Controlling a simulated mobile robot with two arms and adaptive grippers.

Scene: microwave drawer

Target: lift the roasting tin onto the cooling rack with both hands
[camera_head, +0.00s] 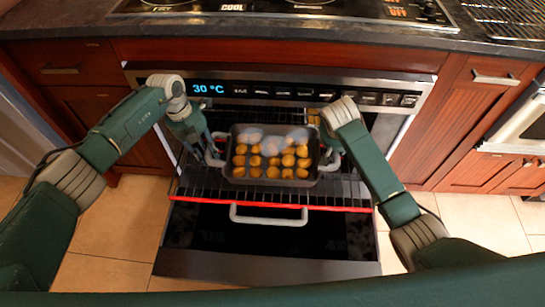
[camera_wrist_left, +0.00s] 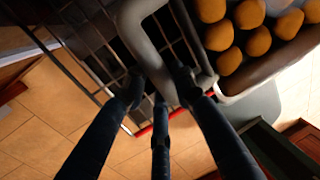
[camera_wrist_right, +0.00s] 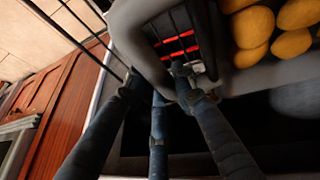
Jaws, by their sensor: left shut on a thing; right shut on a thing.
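The cooling rack (camera_head: 505,18) lies on the counter, top right.
The oven rack (camera_head: 190,187) has a red front edge. The dark counter edge (camera_head: 280,45) and control panel stand above the opening. A hob (camera_head: 285,10) lies left of the cooling rack.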

